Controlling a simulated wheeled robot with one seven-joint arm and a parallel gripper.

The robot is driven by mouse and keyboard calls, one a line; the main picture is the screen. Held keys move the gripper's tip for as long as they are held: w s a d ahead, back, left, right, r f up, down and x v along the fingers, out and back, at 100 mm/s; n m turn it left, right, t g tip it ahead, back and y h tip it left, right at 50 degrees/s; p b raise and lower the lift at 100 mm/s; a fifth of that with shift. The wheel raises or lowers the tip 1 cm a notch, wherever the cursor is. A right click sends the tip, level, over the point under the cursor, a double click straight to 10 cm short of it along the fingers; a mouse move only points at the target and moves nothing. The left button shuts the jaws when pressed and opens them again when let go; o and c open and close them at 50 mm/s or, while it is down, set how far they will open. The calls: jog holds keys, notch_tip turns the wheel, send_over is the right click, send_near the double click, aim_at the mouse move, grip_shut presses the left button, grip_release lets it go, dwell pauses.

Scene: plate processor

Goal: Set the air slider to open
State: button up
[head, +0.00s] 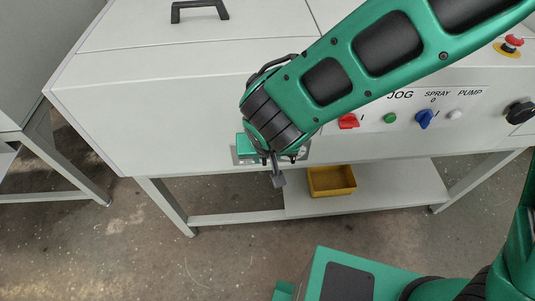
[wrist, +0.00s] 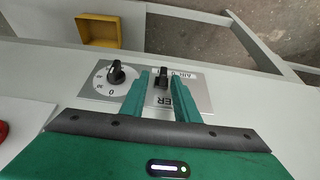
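The air slider (wrist: 163,76) is a small black lever on a grey label plate (wrist: 196,92) in the wrist view. The plate carries upside-down lettering, partly covered by my fingers. My gripper (wrist: 168,84) has its two green fingers apart, one on each side of the lever, with a visible gap. I cannot tell whether either finger touches it. In the head view my gripper (head: 274,160) is at the lower front edge of the white machine, and my arm hides the slider there.
A black dial knob (wrist: 116,72) sits just left of the slider in the wrist view. A yellow bin (head: 332,181) stands on the shelf below. Red (head: 348,121) and blue (head: 424,118) switches and an emergency stop (head: 509,45) are on the panel to the right.

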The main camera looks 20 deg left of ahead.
jog(key=v, duration=0.9)
jog(key=shift+r, duration=0.3)
jog(key=shift+s, duration=0.2)
